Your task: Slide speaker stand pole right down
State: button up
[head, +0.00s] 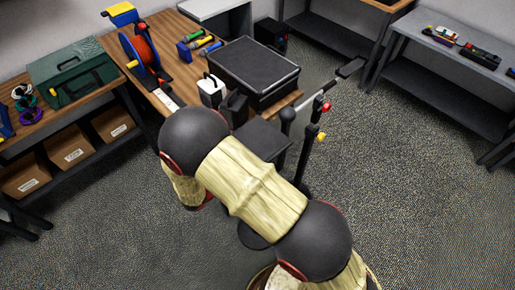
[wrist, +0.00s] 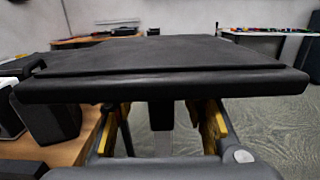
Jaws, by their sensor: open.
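A speaker stand's dark square top plate (head: 262,138) is in the middle of the head view, partly behind my arm. In the wrist view a broad black plate (wrist: 170,85) fills the middle, with a dark upright post (wrist: 161,125) under it. My gripper (wrist: 168,120) is open below the plate. Its yellow-padded fingers are on either side of the post, with visible gaps. My arm hides the gripper in the head view. Further right, dark poles (head: 309,150) carry a red knob (head: 326,107) and a yellow knob (head: 321,137). The pole's lower part is hidden.
The wooden bench (head: 165,65) holds a black case (head: 255,70), a cable reel (head: 142,50) and small speakers (head: 212,91) close to the stand. A green toolbox (head: 72,73) sits at left. The carpet at right (head: 420,190) is clear.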

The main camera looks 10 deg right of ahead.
jog(key=shift+d, duration=0.1)
jog(key=shift+c, duration=1)
grip_shut()
